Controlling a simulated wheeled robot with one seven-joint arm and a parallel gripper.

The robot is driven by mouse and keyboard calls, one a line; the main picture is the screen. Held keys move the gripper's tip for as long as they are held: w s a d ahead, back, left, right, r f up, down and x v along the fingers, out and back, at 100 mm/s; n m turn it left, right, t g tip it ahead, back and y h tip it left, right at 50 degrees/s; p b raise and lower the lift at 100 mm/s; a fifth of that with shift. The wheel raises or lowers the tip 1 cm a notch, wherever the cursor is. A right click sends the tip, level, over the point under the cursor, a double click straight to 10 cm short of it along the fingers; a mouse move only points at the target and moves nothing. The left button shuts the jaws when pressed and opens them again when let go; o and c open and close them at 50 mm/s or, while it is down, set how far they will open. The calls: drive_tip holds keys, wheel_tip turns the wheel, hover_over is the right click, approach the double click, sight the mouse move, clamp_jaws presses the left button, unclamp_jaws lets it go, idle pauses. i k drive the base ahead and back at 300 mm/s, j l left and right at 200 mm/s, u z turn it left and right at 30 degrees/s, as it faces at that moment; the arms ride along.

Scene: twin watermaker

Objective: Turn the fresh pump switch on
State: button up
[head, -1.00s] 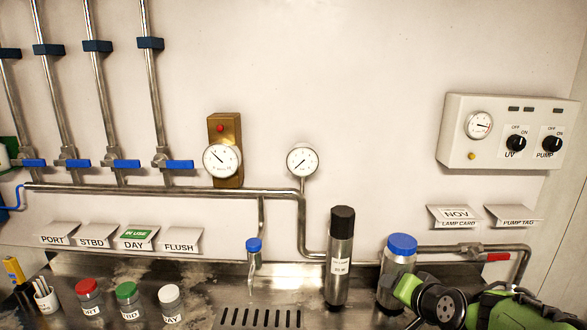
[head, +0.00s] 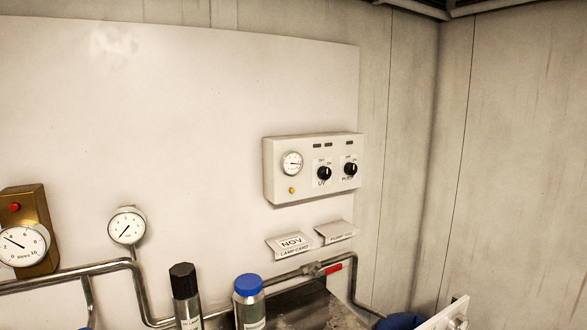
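A white control box (head: 313,168) is mounted on the wall at the middle right of the head view. It carries two black rotary knobs. The right one, the pump knob (head: 350,169), has a label under it that reads as PUMP. The left one is the UV knob (head: 324,173). The box also has a small round gauge (head: 292,163), a yellow button or lamp (head: 292,190) and several small dark windows along its top. The pump knob's exact setting is too small to tell. My gripper is not in view.
Below the box, two label cards (head: 291,245) stick out from the wall. A pipe with a red-handled valve (head: 333,268) runs beneath them. A dark cylinder (head: 185,295) and a blue-capped bottle (head: 249,302) stand at the bottom. The wall around the box is clear.

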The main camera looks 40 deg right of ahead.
sight(350, 169)
drive_tip(key=z, duration=1.45)
drive_tip(key=i+l, duration=0.15)
drive_tip(key=l, duration=0.2)
drive_tip(key=i+l, duration=0.15)
drive_tip(key=l, duration=0.2)
drive_tip(key=i+l, duration=0.2)
drive_tip(key=l, duration=0.15)
drive_tip(key=i+l, duration=0.15)
drive_tip(key=l, duration=0.2)
